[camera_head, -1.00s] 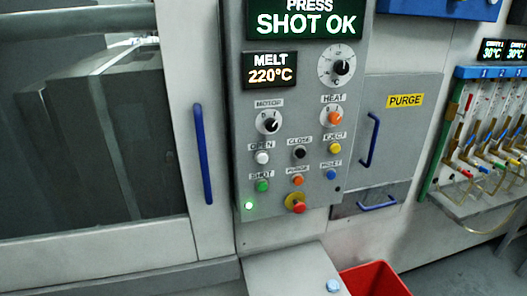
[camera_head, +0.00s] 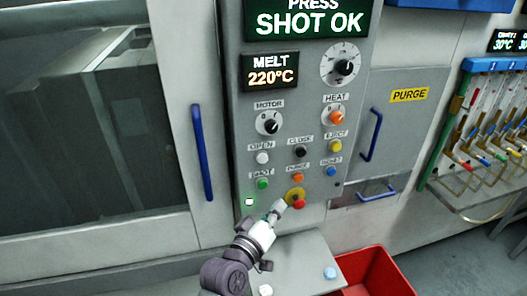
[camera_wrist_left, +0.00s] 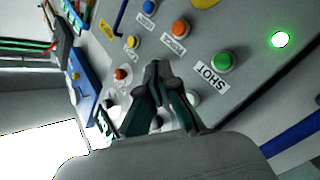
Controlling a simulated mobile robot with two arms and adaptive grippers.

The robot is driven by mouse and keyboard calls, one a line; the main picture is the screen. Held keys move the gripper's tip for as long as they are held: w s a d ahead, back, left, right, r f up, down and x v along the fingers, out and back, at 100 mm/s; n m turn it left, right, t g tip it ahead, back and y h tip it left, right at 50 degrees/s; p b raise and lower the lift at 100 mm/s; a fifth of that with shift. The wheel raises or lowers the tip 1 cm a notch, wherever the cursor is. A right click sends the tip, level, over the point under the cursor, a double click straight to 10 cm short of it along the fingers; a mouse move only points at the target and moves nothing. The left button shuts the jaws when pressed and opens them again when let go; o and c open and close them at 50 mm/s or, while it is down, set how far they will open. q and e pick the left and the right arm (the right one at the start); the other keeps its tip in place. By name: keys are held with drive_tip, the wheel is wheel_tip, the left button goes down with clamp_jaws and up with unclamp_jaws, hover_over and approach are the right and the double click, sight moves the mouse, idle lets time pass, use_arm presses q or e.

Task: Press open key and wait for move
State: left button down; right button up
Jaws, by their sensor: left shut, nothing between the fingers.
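The OPEN key (camera_head: 262,158) is a white round button on the grey control panel (camera_head: 240,120), left of the black CLOSE key (camera_head: 301,152) and above the green SHOT key (camera_head: 263,184). My left gripper (camera_head: 278,208) is shut and empty in front of the panel's lower part, below the OPEN key and beside the red emergency button (camera_head: 298,203). In the left wrist view the shut fingers (camera_wrist_left: 157,68) point toward the keys. The green SHOT key (camera_wrist_left: 223,62) shows clearly there; a whitish button, probably OPEN, is partly hidden by a finger. My right gripper is out of view.
A windowed door with a blue handle (camera_head: 202,152) is left of the panel. The display (camera_head: 306,22) reads PRESS SHOT OK. A green lamp (camera_head: 250,202) is lit.

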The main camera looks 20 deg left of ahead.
sight(263, 159)
use_arm(q)
drive_tip(key=shift+t, duration=0.5)
drive_tip(key=r, duration=0.5)
drive_tip(key=shift+s+a+r, duration=0.1)
drive_tip(key=shift+a+r, duration=0.05)
drive_tip(key=shift+a, duration=0.2)
drive_tip(key=shift+w+a+b, duration=0.3)
drive_tip(key=shift+w+a, duration=0.5)
drive_tip(key=shift+w, duration=0.4)
drive_tip(key=shift+w+a+b, duration=0.35)
drive_tip(key=shift+w+a, duration=0.5)
drive_tip(key=shift+w, duration=0.4)
drive_tip(key=shift+w+a+b, duration=0.3)
drive_tip(key=shift+w+a, duration=0.5)
drive_tip(key=shift+w, duration=0.4)
drive_tip(key=shift+w+a, duration=0.1)
drive_tip(key=shift+w, duration=0.05)
drive_tip(key=shift+w+a, duration=0.15)
drive_tip(key=shift+w, duration=0.05)
